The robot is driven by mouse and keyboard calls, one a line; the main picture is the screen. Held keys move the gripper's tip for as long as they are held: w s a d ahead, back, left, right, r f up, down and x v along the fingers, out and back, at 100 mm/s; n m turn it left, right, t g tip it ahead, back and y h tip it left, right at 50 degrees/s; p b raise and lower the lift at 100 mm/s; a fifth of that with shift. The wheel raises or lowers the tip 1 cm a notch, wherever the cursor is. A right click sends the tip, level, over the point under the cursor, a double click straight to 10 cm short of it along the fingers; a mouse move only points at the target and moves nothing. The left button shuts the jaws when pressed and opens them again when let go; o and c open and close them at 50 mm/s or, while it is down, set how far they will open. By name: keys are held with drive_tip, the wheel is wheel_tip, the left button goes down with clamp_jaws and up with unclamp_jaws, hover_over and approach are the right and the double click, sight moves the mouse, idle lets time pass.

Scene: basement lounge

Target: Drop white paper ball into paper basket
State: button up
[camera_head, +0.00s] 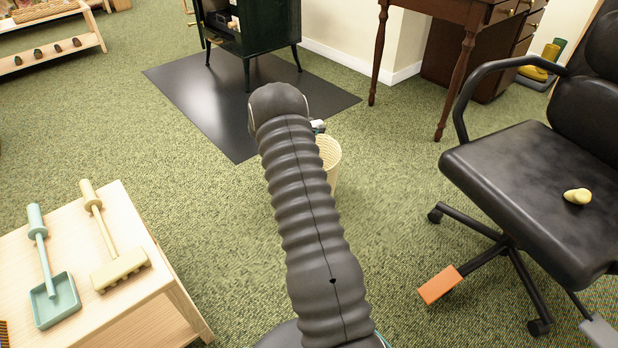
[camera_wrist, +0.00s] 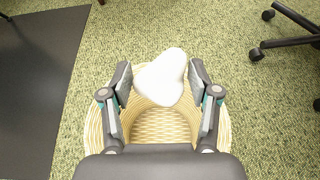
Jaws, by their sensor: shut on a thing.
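The white paper ball (camera_wrist: 163,77) is a crumpled white lump between the two fingers of my gripper (camera_wrist: 161,82) in the wrist view. My gripper is shut on it and holds it over the mouth of the paper basket. The paper basket (camera_wrist: 95,127) is pale yellow and woven, and its inside shows below the ball. In the head view the basket (camera_head: 331,157) stands on the carpet, partly hidden behind my arm. The gripper and ball are mostly hidden there too.
A black office chair (camera_head: 530,165) with a yellow object on its seat stands to the right. A dark floor mat (camera_head: 205,95) under a green stove (camera_head: 247,25) lies behind. A wooden table (camera_head: 150,270) with tools is at lower left. Green carpet is open around the basket.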

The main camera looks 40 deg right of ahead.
drive_tip(key=shift+f+b, duration=1)
drive_tip(key=shift+f, duration=1.35)
drive_tip(key=o, duration=0.8)
drive_tip(key=v, duration=1.2)
drive_tip(key=shift+a, duration=0.1)
